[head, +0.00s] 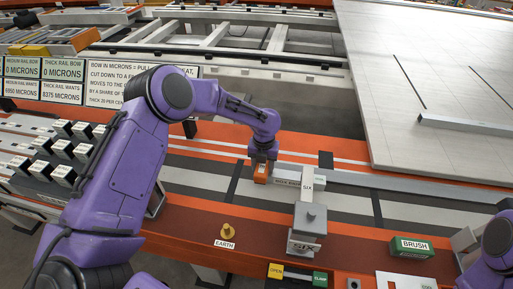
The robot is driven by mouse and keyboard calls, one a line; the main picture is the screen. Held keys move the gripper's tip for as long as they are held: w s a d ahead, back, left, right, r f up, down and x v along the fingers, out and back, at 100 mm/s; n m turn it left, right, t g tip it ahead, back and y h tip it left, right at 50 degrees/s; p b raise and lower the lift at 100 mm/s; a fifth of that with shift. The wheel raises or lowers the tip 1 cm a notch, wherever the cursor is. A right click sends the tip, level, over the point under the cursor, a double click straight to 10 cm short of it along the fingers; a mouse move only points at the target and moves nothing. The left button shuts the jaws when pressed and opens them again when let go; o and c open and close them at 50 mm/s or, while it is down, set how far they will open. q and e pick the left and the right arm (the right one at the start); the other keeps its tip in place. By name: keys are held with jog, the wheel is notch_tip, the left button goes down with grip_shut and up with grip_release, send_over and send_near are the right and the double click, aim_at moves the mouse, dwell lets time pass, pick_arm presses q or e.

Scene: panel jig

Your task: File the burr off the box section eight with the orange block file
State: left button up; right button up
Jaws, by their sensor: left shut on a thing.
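My left gripper (262,158) points down at the middle of the bench, shut on the orange block file (261,173). The file is at or very near the left end of a long grey box section (400,184); I cannot tell whether they touch. The box section lies along the bench and runs right from the file, passing a grey clamp (311,215) marked SIX. Small print near its left end is too small to read surely. No burr can be made out at this size. My right gripper is out of view; only part of my right arm shows at the lower right.
A brass-coloured peg (227,230) stands by the EARTH label. A green BRUSH box (411,247) sits at the right. Yellow OPEN (275,271) and green CLAMP-side (320,279) tags are at the front edge. Several small blocks fill a rack at left. A pale panel (430,70) lies behind.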

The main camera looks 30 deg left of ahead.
pick_arm(q)
jog(key=shift+s+a, duration=0.2)
jog(key=shift+a, duration=0.55)
jog(key=r+p, duration=0.2)
jog(key=shift+a+r, duration=0.2)
jog(key=shift+r, duration=0.2)
notch_tip(320, 180, up, 6)
jog(key=p, duration=0.4)
jog(key=shift+d+f+p, duration=0.1)
jog(key=shift+f+p, duration=0.15)
jog(key=shift+p, duration=0.15)
jog(key=shift+f, duration=0.1)
